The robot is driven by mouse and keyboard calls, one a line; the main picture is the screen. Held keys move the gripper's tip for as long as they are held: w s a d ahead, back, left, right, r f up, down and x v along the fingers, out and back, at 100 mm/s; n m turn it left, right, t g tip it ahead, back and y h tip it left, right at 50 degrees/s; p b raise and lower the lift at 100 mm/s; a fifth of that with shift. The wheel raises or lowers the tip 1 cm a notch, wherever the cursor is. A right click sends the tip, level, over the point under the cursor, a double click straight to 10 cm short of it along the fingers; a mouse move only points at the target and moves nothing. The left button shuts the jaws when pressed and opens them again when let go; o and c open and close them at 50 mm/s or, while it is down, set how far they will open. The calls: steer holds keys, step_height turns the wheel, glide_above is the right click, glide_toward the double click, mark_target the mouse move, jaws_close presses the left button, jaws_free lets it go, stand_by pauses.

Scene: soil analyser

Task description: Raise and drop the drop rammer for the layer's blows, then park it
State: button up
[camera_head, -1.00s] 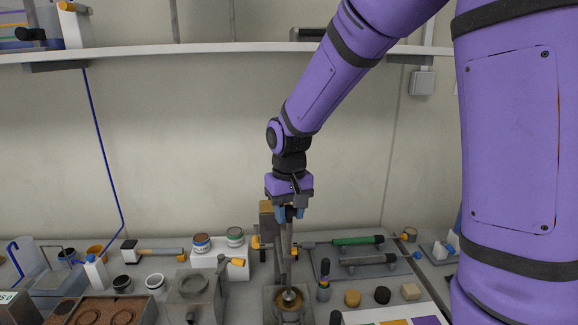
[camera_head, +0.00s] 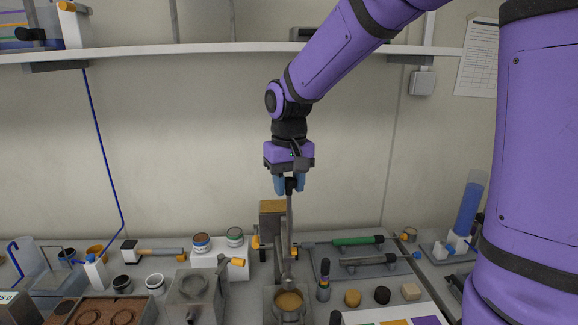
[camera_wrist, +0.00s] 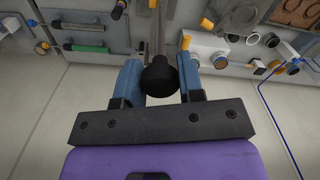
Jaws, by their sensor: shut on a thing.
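The drop rammer (camera_head: 289,225) is a thin grey metal rod with a black knob at its top and a round metal foot at its lower end. In the wrist view the black knob (camera_wrist: 159,75) sits between the blue fingers. The rammer's foot shows above the mould (camera_head: 288,300), a round metal ring with brown soil inside. A grey post with an orange-brown block (camera_head: 272,207) stands just behind the rod.
A grey tray (camera_head: 365,268) with green-handled and black-handled tools lies to the right. Several small pots and brown, black and tan pieces (camera_head: 382,295) stand nearby. Soil trays (camera_head: 105,310) are at the front left. A shelf (camera_head: 200,52) runs along the wall above.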

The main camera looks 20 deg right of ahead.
steer(key=shift+r, duration=0.75)
steer(key=o, duration=1)
steer(key=shift+c, duration=0.2)
steer(key=shift+r, duration=1.45)
